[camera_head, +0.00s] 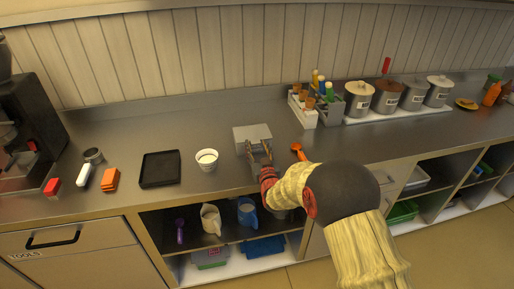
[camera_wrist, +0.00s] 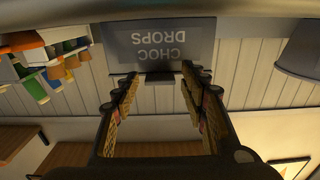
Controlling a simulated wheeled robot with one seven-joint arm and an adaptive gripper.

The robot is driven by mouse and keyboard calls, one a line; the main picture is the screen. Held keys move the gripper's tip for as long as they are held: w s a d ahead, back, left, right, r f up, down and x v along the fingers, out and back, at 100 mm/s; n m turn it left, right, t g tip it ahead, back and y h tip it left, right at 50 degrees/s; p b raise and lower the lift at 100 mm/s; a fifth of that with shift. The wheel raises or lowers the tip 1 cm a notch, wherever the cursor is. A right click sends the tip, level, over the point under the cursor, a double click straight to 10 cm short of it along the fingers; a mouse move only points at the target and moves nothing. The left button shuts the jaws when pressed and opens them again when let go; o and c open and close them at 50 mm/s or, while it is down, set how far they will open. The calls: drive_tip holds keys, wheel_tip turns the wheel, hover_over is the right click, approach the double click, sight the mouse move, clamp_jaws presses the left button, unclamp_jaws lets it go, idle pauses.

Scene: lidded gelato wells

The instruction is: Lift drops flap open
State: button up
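A grey box (camera_head: 248,131) with a pale top stands on the counter, partly hidden by my gripper (camera_head: 259,149). In the wrist view a grey panel (camera_wrist: 150,44) reads CHOC DROPS upside down. A dark tab (camera_wrist: 160,78) sits at the panel's edge, between the fingertips of my gripper (camera_wrist: 162,80). The fingers are spread, with space on both sides of the tab, and hold nothing. Whether the fingertips reach past the tab is hard to tell. The flap looks closed in the head view.
An orange scoop (camera_head: 298,151) lies right of my gripper. A white cup (camera_head: 207,160) and a black tray (camera_head: 160,169) are to the left. A bottle rack (camera_head: 303,112) and several lidded pots (camera_head: 386,98) stand at the back right. Open shelves lie under the counter.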

drive_tip(key=c, duration=1)
clamp_jaws()
